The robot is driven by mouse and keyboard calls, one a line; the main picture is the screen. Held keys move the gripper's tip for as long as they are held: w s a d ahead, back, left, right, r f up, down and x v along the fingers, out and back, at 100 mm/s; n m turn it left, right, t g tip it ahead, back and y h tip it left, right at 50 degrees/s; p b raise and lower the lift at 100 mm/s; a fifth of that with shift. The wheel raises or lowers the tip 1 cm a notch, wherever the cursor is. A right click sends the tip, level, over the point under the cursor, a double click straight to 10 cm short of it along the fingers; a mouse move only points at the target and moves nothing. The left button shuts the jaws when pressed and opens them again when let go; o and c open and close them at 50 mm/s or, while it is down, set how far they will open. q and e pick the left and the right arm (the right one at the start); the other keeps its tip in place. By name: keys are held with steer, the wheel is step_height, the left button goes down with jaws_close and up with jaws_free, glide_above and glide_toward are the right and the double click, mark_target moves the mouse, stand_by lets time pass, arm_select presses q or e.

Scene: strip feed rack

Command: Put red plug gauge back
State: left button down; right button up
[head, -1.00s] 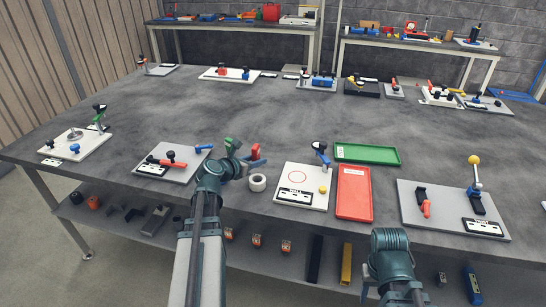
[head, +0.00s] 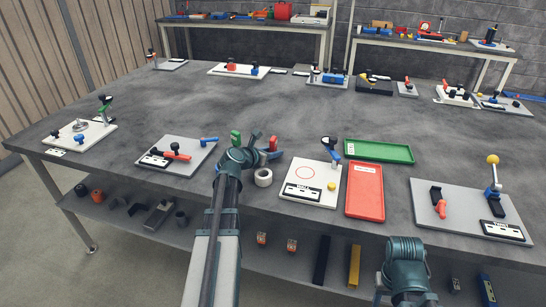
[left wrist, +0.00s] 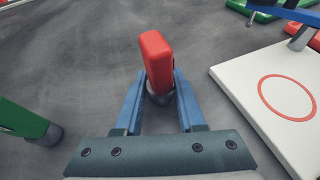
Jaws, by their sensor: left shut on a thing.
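The red plug gauge (left wrist: 158,62) stands upright between the blue fingers of my left gripper (left wrist: 160,90) in the left wrist view. Its red handle rises above the fingers and its grey lower end is partly hidden between them. In the head view, my left gripper (head: 262,143) is near the table's front, with the red handle (head: 273,143) just beyond it. A green plug gauge (left wrist: 24,121) with a grey end stands left of the gripper, apart from it; the head view also shows it (head: 236,137). My right gripper's fingers do not show.
To the right are a white plate with a red circle (head: 305,172), a red tray (head: 365,190) and a green tray (head: 378,151). A grey plate (head: 182,167) lies left. The table's middle is clear.

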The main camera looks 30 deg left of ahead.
arm_select(q)
steer(key=shift+r, duration=0.1)
steer(key=c, duration=0.5)
jaws_free()
steer(key=shift+r, duration=0.1)
steer(key=p+v, duration=0.4)
steer(key=v, duration=0.8)
steer(key=shift+p, duration=0.35)
